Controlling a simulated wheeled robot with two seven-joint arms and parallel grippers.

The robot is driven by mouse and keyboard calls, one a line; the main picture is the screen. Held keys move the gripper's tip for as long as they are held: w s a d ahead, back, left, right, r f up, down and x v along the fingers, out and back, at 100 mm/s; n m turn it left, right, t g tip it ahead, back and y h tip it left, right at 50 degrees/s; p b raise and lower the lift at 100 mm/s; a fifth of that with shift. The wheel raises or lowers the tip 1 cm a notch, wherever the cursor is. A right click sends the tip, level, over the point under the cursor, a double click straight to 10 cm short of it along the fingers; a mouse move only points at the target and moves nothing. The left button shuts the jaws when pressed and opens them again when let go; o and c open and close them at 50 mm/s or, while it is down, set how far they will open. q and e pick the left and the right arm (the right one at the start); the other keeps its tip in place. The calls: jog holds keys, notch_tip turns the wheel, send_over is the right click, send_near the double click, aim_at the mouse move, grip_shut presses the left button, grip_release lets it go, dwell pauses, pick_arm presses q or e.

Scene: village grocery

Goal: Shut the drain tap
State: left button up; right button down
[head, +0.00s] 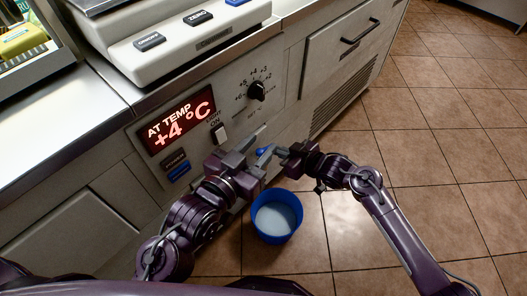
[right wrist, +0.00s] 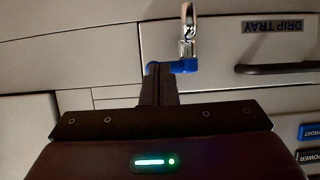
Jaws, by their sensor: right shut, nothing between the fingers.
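The drain tap is a small metal fitting (right wrist: 188,38) with a blue lever (right wrist: 184,67), seen in the right wrist view on the cabinet front. In the head view only a bit of blue lever (head: 261,151) shows between my grippers. My right gripper (right wrist: 157,72) is shut and empty, its fingertips right at the lever's left part; I cannot tell whether they touch. My left gripper (head: 259,145) has its fingers apart, close to the tap in the head view. A blue bucket (head: 294,234) with pale liquid stands on the floor below.
The cabinet front carries a lit temperature display (head: 180,121), a black dial (head: 256,91), a white light switch (head: 220,133) and blue and dark buttons (head: 178,170). A drawer labelled DRIP TRAY has a dark handle (right wrist: 277,68). A scale (head: 180,40) stands on the counter. Tiled floor at right is clear.

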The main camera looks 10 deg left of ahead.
jog(key=shift+w+a, duration=0.3)
jog(key=shift+w, duration=0.15)
jog(key=s+d+r+p, duration=0.2)
jog(key=s+d+p, duration=0.4)
jog(key=d+p, duration=0.2)
dwell(0.8)
dwell(0.4)
